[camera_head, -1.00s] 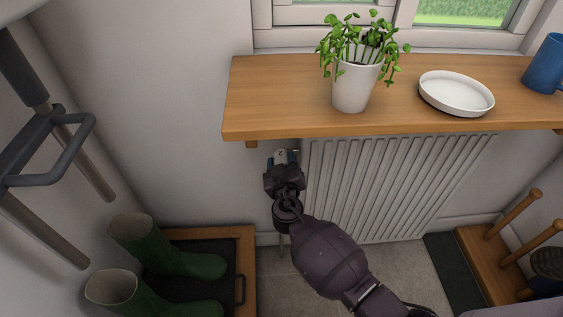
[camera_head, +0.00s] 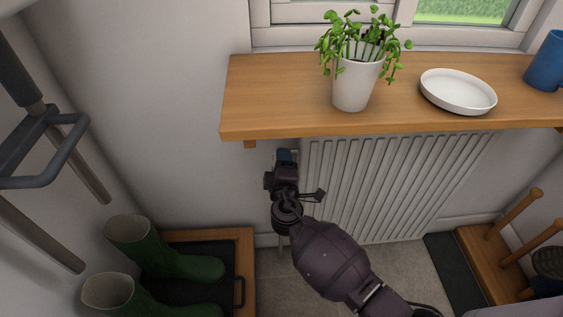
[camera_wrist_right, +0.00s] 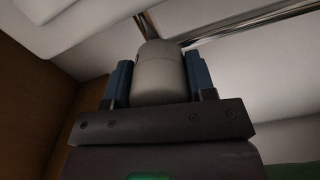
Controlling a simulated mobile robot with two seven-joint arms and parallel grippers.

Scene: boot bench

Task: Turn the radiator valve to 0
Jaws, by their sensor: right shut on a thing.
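The radiator valve (camera_wrist_right: 160,72) shows in the wrist view as a pale grey rounded cylinder between two blue finger pads. My right gripper (camera_wrist_right: 160,82) is shut on it, with one pad against each side. In the head view my right gripper (camera_head: 286,156) is just under the left end of the wooden shelf, beside the upper left corner of the ribbed radiator (camera_head: 385,185). There the gripper hides the valve. I see no scale or number on the valve, so its setting cannot be told. My left gripper is not in view.
The wooden shelf (camera_head: 270,100) overhangs close above the gripper and carries a potted plant (camera_head: 352,85), a white dish (camera_head: 458,92) and a blue mug (camera_head: 546,62). Green boots (camera_head: 150,250) stand on a tray at lower left. Grey bars (camera_head: 45,150) stand at the left edge.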

